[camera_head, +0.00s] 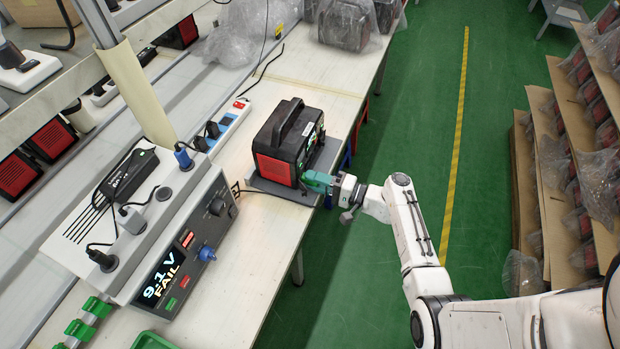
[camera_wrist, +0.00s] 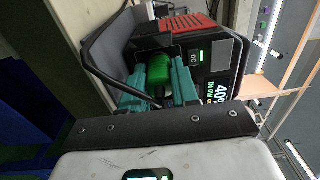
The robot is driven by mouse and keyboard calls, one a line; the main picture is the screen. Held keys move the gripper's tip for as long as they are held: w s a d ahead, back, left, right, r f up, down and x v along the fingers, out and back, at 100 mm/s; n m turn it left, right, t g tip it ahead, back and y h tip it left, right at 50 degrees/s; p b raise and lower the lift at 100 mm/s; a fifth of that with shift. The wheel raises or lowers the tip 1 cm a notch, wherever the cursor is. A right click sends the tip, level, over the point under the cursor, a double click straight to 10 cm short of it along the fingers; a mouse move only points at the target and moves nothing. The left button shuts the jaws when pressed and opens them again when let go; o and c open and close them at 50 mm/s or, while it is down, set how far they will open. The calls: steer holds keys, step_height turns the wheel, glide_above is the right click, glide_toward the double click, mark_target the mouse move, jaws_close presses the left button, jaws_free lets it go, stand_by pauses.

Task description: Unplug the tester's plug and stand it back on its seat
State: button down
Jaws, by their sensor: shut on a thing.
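The black and red power station (camera_head: 285,140) stands on a grey plate on the bench. Its front also shows in the wrist view (camera_wrist: 215,60), with lit displays. My teal gripper (camera_head: 320,180) is at its right front side. In the wrist view the teal fingers (camera_wrist: 158,80) are shut around a green plug (camera_wrist: 158,70), which lies against the power station's front beside a lit DC label. How deep the plug sits is hidden. A black cable (camera_wrist: 92,70) loops beside it. The tester (camera_head: 160,250) stands at left; its screen (camera_head: 163,281) reads 9.1 V FAIL. I cannot make out the plug's seat.
A power strip (camera_head: 222,130) and cables lie behind the tester. A green bin (camera_head: 153,341) is at the bottom edge. Wrapped units (camera_head: 345,22) stand at the bench's far end. Shelves (camera_head: 560,170) are at right, with open green floor (camera_head: 410,100) between.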

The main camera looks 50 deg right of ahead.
steer(key=shift+s+d, duration=0.1)
steer(key=shift+s, duration=0.2)
steer(key=shift+v, duration=1.75)
